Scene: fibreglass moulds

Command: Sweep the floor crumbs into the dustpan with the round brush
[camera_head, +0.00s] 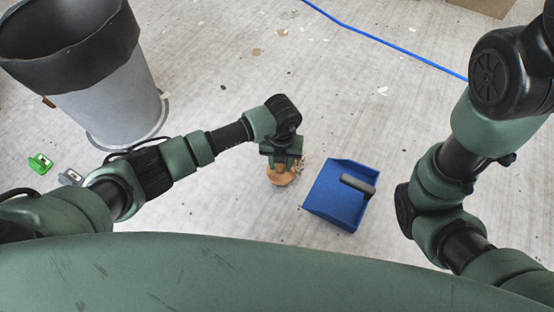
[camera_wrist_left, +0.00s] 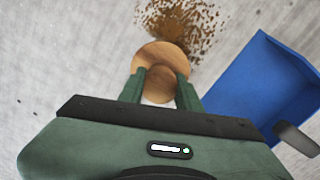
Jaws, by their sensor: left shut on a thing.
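The round brush (camera_head: 281,177) has a wooden top and is at floor level in the head view, below my left gripper (camera_head: 283,163). In the left wrist view my left gripper (camera_wrist_left: 161,90) is shut on the brush (camera_wrist_left: 160,56). The brown crumbs (camera_wrist_left: 185,24) lie in a loose patch just beyond the brush; a few crumbs (camera_head: 299,164) show beside it in the head view. The blue dustpan (camera_head: 333,199) with a dark handle lies on the floor to the right of the brush, apart from it; it also shows in the left wrist view (camera_wrist_left: 258,88). My right gripper is out of view.
A grey bin (camera_head: 112,105) with a dark liner stands at the upper left. A green clamp-like item (camera_head: 40,163) and a grey one (camera_head: 70,177) lie near it. A blue hose (camera_head: 385,43) crosses the floor at the top. Floor around the dustpan is mostly clear.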

